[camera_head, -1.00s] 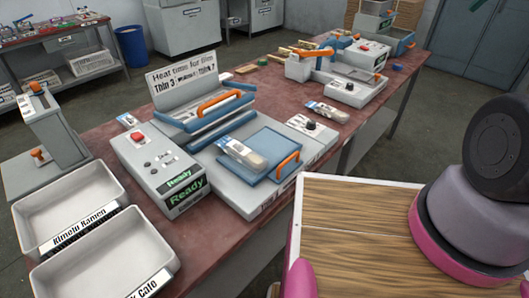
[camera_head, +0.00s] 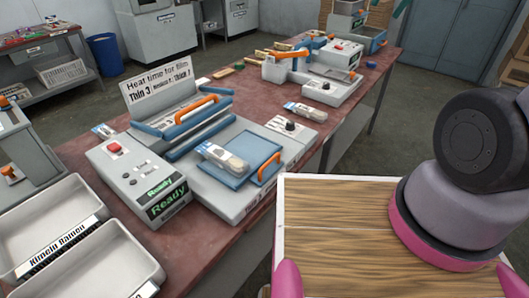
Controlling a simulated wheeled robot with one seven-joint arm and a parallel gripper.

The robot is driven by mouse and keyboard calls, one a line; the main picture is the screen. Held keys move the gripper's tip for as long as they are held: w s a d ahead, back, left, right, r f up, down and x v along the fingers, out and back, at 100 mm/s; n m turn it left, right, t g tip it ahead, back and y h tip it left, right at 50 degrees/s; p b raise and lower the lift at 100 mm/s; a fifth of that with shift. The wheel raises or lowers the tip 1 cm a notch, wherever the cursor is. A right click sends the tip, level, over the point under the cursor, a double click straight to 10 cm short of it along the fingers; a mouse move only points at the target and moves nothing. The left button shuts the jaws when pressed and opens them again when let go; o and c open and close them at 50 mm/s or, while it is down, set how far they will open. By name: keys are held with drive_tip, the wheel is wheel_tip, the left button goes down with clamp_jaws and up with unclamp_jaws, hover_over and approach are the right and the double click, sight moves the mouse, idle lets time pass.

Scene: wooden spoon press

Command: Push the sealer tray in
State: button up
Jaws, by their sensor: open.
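The sealer (camera_head: 232,207) stands on the red-brown table, with its raised lid (camera_head: 160,90) at the back. Its blue sealer tray (camera_head: 262,153) lies on the front right of the body, with an orange handle (camera_head: 270,168) at its right front edge. A clear packet with a pale item inside (camera_head: 222,157) lies on the tray's left part. A gap cannot be judged between the tray and the raised sealing bars behind it.
A control box with a green "Ready" display (camera_head: 137,177) adjoins the sealer's left side. Two white bins (camera_head: 45,223) stand at the lower left. A second sealer (camera_head: 318,85) and a loose packet (camera_head: 305,112) are farther back on the table (camera_head: 235,90).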

drive_tip(key=w+a+f+g, duration=0.3)
drive_tip(key=w+a+f, duration=0.1)
drive_tip(key=a+f, duration=0.45)
drive_tip(key=m+g+h, duration=0.2)
drive_tip(key=g+h, duration=0.1)
drive_tip(key=h, duration=0.1)
hover_over(269, 168)
wheel_tip(269, 168, down, 30)
drive_tip(key=shift+s+d+r, duration=0.1)
drive_tip(key=shift+r, duration=0.15)
clamp_jaws()
